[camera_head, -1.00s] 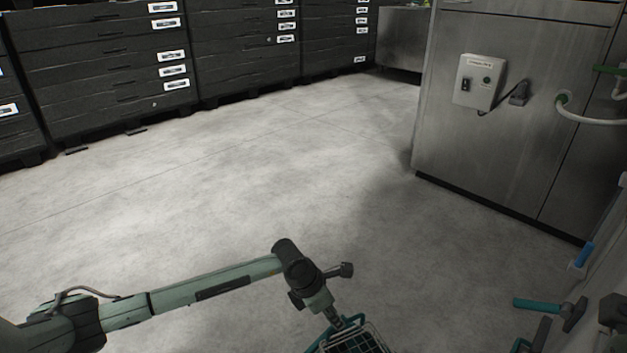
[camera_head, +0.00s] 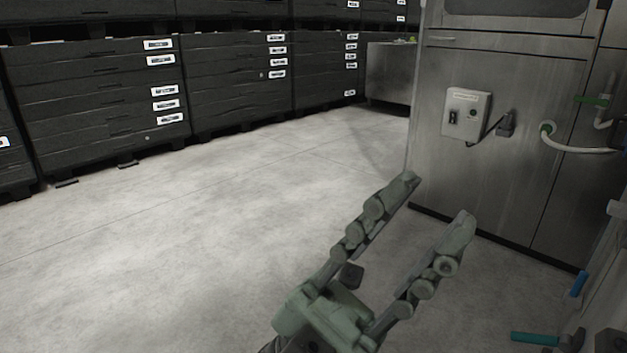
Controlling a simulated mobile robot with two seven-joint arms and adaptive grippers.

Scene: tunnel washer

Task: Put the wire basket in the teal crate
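My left gripper (camera_head: 435,200) is raised close to the camera at the lower middle, its two green-grey fingers spread wide and pointing up and to the right. It is open, with nothing between the fingers. The wire basket and the teal crate are not in view now. My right gripper is not in view.
A steel machine (camera_head: 500,190) with a switch box (camera_head: 466,113) stands at the right. Stacked black crates (camera_head: 95,105) line the back. The concrete floor (camera_head: 200,220) between is clear.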

